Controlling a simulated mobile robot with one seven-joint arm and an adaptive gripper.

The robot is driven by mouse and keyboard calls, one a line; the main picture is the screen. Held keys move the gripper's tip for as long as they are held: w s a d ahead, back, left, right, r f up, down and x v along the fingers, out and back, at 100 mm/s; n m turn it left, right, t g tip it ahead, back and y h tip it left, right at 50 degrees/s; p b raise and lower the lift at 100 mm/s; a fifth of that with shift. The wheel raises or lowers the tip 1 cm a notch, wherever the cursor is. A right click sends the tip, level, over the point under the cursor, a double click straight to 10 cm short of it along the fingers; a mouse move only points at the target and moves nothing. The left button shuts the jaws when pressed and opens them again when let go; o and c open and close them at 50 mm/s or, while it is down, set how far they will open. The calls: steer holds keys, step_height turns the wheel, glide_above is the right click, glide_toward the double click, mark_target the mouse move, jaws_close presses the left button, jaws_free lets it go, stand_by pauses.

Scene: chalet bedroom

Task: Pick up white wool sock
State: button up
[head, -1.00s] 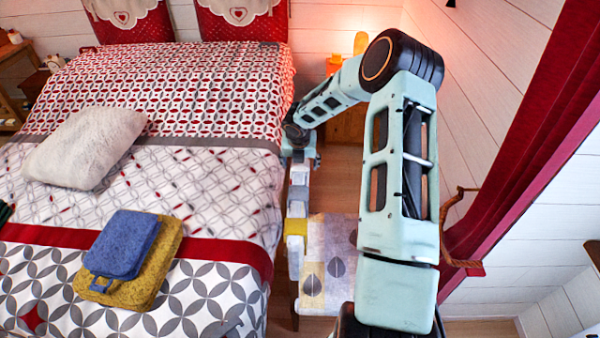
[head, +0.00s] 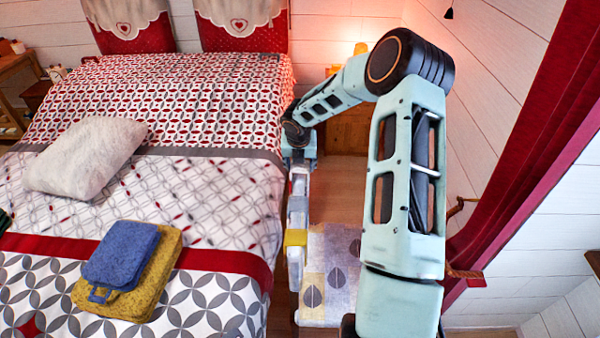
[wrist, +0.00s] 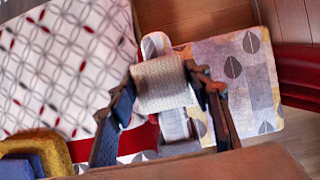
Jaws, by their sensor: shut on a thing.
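My gripper (wrist: 163,80) is shut on a pale, coarse-knit thing, the white wool sock (wrist: 166,90), in the wrist view. The dark fingers press on it from both sides, and a lighter part of it shows beyond and below the grip. In the head view my arm reaches over the gap between the bed and the right wall. The pale sock (head: 299,190) appears to hang below my wrist there, by the bed's right edge. The fingertips are too small to make out in that view.
The bed (head: 215,115) fills the left, with a white pillow (head: 85,158) and folded blue (head: 120,254) and yellow (head: 155,275) cloths on it. A bench with leaf-patterned cloth (head: 335,260) stands beside it. A red curtain (head: 530,130) hangs at the right.

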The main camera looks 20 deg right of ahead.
step_height(320, 180, up, 14)
stand_by(0.4)
steer(key=shift+s, duration=0.15)
